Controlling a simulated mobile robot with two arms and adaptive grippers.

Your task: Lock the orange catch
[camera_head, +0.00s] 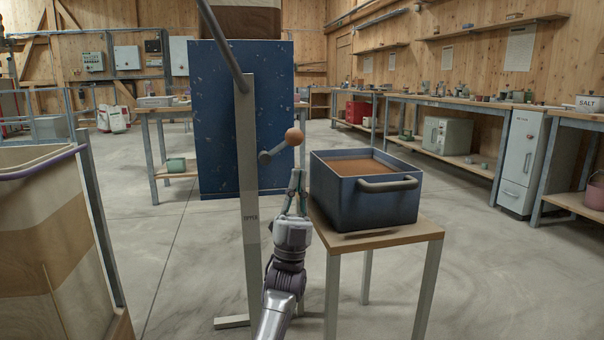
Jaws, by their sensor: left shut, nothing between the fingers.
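A lever with an orange-brown ball knob (294,137) juts out to the right from a grey-green upright post (248,190), which carries dark lettering. A small orange bit (271,226) shows just left of my gripper, beside the post; it is mostly hidden, and I cannot tell whether it is the catch. My left gripper (297,173) points up and away, just below the knob and apart from it in the picture. It is shut and empty. My right gripper is not in view.
A blue bin (363,207) of brown feed stands on a small wooden table (405,235) close to the right of my gripper. A large blue panel (215,120) stands behind the post. A wooden container (45,240) is at the left. Open floor lies beyond the table.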

